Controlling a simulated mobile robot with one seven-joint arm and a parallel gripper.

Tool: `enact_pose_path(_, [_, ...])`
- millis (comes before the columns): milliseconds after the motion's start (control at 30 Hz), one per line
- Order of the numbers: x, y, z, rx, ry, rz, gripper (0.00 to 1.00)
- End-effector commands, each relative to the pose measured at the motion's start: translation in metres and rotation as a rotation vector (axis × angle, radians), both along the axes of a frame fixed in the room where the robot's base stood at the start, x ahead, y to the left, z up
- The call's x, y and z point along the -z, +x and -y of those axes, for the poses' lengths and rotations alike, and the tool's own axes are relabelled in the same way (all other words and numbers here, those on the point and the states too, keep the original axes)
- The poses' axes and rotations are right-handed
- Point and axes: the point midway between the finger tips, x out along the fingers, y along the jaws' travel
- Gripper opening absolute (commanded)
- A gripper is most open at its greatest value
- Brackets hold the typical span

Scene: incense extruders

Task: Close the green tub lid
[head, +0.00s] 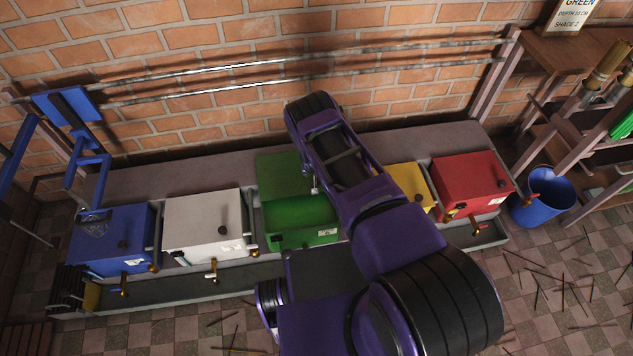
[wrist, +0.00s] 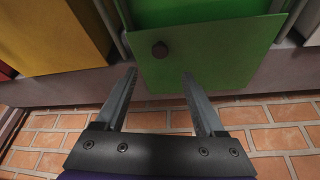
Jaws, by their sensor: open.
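The green tub (head: 300,213) stands mid-row with its inside showing. Its green lid (head: 280,178) is raised at the back, on the wall side. Nothing is between the fingers. In the head view my purple arm covers the right part of the tub and lid, and the gripper is mostly hidden.
A white tub (head: 207,222) and a blue tub (head: 112,242) stand left of the green one. A yellow tub (head: 412,184) and a red tub (head: 470,185) stand right. The brick wall (head: 215,120) and metal rails (head: 230,87) lie behind. A blue bucket (head: 548,197) is at right.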

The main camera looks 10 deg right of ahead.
Motion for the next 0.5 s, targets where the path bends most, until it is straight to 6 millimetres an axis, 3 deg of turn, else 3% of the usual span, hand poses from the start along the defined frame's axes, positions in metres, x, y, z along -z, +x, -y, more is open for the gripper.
enact_pose_path(100, [0.023, 0.007, 0.003, 0.001, 0.0, 0.001, 0.71])
enact_pose_path(500, [0.079, 0.03, 0.008, 0.0, 0.0, 0.001, 0.71])
